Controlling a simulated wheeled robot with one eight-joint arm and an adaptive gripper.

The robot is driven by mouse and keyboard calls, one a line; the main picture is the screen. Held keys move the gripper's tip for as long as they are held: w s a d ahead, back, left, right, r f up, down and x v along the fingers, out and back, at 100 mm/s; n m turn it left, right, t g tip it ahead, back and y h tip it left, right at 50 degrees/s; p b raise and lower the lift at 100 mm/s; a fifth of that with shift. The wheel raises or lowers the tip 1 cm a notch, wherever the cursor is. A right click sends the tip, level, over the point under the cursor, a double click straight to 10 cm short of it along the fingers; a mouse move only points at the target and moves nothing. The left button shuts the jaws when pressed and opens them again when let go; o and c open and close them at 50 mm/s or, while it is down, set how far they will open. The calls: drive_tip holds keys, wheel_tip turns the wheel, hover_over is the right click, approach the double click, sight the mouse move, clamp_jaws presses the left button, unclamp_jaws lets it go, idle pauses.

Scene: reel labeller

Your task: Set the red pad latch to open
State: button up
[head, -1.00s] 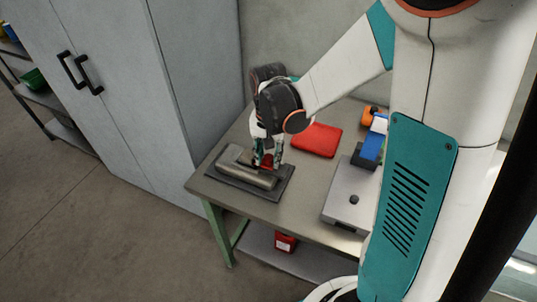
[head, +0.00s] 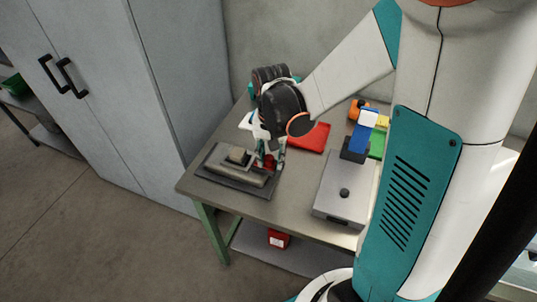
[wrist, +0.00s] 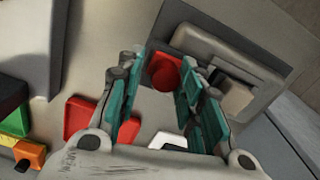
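The labeller (head: 228,178) is a grey-beige body on a dark base plate at the table's left front. It also shows in the wrist view (wrist: 215,45), with a pale block on it. The red pad latch (wrist: 163,74) is a red block with a rounded knob at the labeller's end. Only a bit of its red (head: 269,161) shows in the head view, among my fingers. My gripper (wrist: 166,80) points down at this end, its teal fingers apart, with the red latch showing between and beyond their tips. I cannot tell whether a finger touches it.
A red tray (head: 312,136) lies behind my gripper. A grey box with a black knob (head: 335,190) stands to the right, with blue, green and orange items behind it. A red container (head: 278,238) sits on the lower shelf. Grey cabinets (head: 100,90) stand to the left.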

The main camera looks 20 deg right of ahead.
sight(271, 159)
idle(0.3)
drive_tip(key=shift+r, duration=0.55)
wheel_tip(271, 159, up, 11)
drive_tip(key=shift+s, duration=0.1)
drive_tip(key=s+a+r+n+t, duration=0.1)
drive_tip(key=s+r+n+t, duration=0.1)
drive_tip(key=s, duration=0.3)
drive_tip(key=s+a+r+n+t, duration=0.1)
drive_tip(key=s+n+t, duration=0.3)
drive_tip(key=s+t, duration=0.1)
drive_tip(key=shift+s+a+r+n, duration=0.3)
drive_tip(key=shift+r+n, duration=0.1)
idle(2.2)
